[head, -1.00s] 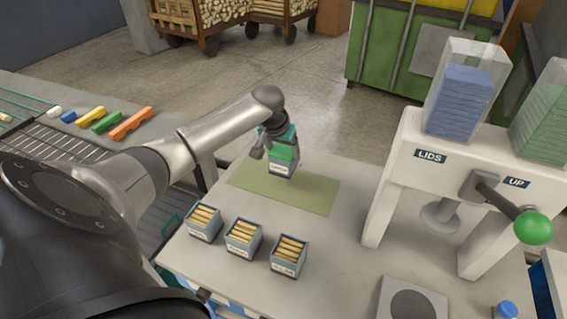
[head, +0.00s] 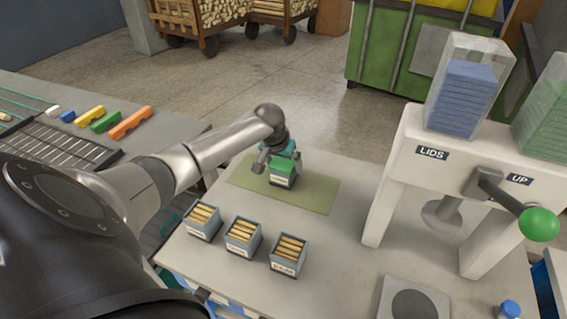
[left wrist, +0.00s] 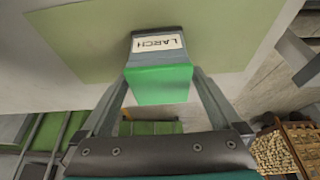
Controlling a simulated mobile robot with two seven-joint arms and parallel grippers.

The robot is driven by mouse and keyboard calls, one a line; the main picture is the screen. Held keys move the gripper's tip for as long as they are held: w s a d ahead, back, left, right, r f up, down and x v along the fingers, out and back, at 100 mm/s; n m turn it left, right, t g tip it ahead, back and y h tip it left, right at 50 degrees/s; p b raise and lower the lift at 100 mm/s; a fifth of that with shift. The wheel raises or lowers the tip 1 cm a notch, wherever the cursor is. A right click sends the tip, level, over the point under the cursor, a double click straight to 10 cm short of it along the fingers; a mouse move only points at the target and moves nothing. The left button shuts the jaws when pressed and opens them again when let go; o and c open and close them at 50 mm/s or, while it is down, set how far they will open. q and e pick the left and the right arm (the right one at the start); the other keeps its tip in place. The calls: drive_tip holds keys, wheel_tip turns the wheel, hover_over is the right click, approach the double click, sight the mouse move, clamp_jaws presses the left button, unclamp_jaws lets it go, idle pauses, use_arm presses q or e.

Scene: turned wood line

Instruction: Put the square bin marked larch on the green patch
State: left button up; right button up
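The square larch bin (head: 282,180) is grey with a white label and a bright green top. In the left wrist view its label reads LARCH (left wrist: 157,43). My left gripper (head: 277,160) is shut on this bin, with one finger on each side of its green part. The bin is upright over the olive-green patch (head: 315,197), within its outline; it also shows in the left wrist view (left wrist: 232,40). The bin's base is at or very near the patch; I cannot tell if it touches. My right gripper is not in view.
Three bins of wooden sticks (head: 243,237) stand in a row in front of the patch. A white lid press (head: 425,150) with a green-knobbed lever (head: 538,224) stands at right. Coloured blocks (head: 105,122) lie on the left bench. The right part of the patch is clear.

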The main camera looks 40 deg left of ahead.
use_arm(q)
drive_tip(key=shift+s+r, duration=0.15)
drive_tip(key=shift+r, duration=0.45)
drive_tip(key=p+v, duration=0.2)
drive_tip(key=v, duration=0.9)
drive_tip(key=shift+p, duration=0.4)
drive_tip(key=shift+d, duration=0.1)
